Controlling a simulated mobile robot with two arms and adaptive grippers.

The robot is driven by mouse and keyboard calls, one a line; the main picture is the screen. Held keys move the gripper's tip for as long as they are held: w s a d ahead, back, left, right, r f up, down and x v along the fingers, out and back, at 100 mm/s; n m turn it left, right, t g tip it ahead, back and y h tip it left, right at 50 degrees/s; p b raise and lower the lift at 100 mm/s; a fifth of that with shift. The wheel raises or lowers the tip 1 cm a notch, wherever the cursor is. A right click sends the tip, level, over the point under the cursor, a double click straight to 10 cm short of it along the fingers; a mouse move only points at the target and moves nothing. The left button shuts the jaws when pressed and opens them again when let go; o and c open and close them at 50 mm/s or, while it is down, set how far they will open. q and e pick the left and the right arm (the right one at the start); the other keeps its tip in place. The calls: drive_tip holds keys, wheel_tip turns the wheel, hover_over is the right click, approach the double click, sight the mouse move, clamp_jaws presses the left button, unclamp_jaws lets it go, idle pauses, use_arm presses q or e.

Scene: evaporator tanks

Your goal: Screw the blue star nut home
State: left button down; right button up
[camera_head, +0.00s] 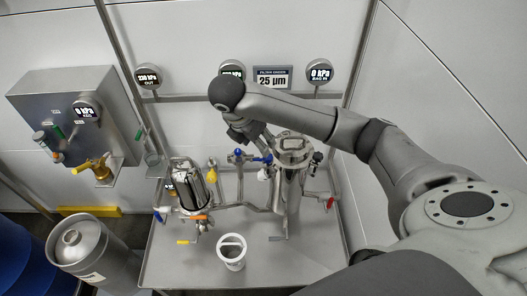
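A steel filter housing (287,188) with a flat round lid (294,145) stands on the steel tray table right of centre. A small blue part (268,158) shows at the left edge of the housing's top; it may be the blue star nut, but it is too small to be sure. A dark knob (317,157) sits at the right of the lid. My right gripper (262,149) reaches in from the right, over the lid's left side, close to the blue part. Its fingertips are small and partly hidden, so I cannot tell whether they hold it. My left gripper is not in view.
A blue-handled valve (238,153) is left of my gripper. A second steel vessel (191,187) stands further left, and a white basket (231,251) stands in front on the tray table (172,268). Gauges and a "25 µm" sign (272,79) line the back rail.

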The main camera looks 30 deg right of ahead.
sight(268, 159)
drive_tip(key=p+x, duration=0.1)
drive_tip(key=x, duration=0.8)
drive_tip(key=shift+s+f+p, duration=0.1)
drive_tip(key=shift+f+p, duration=0.1)
drive_tip(key=shift+p, duration=0.1)
drive_tip(key=shift+d+f, duration=0.1)
drive_tip(key=shift+f, duration=0.35)
drive_tip(key=c, duration=1.1)
drive_tip(key=shift+o, duration=0.2)
